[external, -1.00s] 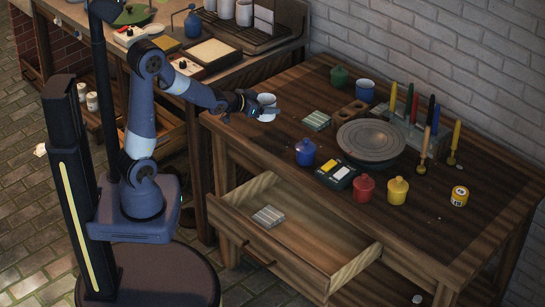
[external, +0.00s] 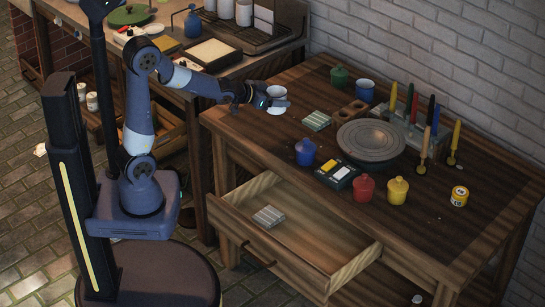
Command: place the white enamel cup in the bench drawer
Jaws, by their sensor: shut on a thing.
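The white enamel cup (external: 277,93) is at the far left part of the bench top (external: 250,128). My gripper (external: 266,101) is shut on the cup from its left side. The cup looks upright and raised a little above the bench, with a white patch (external: 277,111) showing below it; I cannot tell what that patch is. The bench drawer (external: 318,238) is pulled open at the front of the bench. A small striped block (external: 268,216) lies inside it toward the left, and the rest of its floor is bare.
Near the cup are another striped block (external: 316,121), a blue jar (external: 305,152) and a brick-coloured holder (external: 349,112). A grey banding wheel (external: 370,138), a blue cup (external: 364,90), brushes, and red (external: 364,188) and yellow (external: 397,191) jars stand farther right. The bench's front left is clear.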

